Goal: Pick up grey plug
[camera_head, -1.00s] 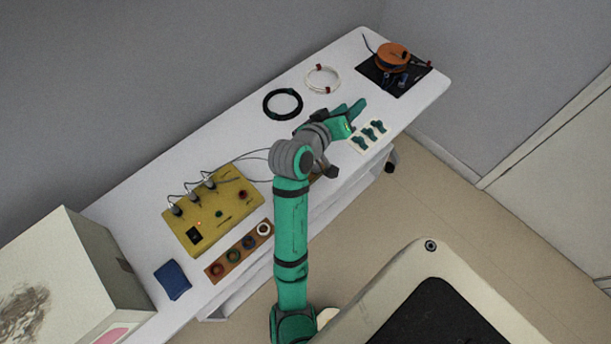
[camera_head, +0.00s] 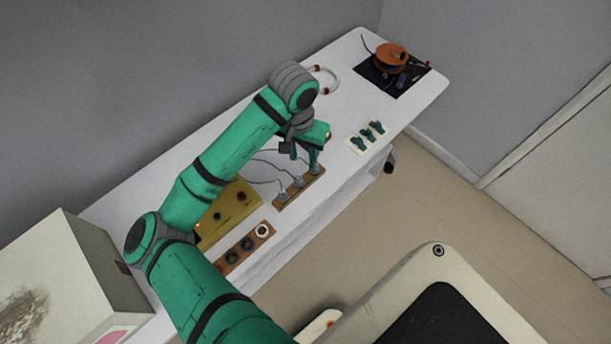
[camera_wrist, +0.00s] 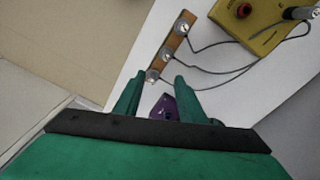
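A wooden strip (camera_head: 291,199) lies near the table's front edge with three grey plugs standing on it in a row. The right-end grey plug (camera_head: 315,171) is just below my gripper (camera_head: 314,165), which points down. In the wrist view this plug (camera_wrist: 152,75) shows between and slightly beyond the two green fingertips of my gripper (camera_wrist: 157,79). The fingers are apart with a gap on both sides of the plug. The other plugs (camera_wrist: 167,54) stand farther along the strip (camera_wrist: 173,44). Grey cables run from the plugs.
The yellow box (camera_head: 231,212) is left of the strip, partly hidden by my arm. A strip with several coloured rings (camera_head: 247,244) lies in front of it. A white card with green pieces (camera_head: 366,137) is to the right. A purple piece (camera_wrist: 164,108) shows between my fingers.

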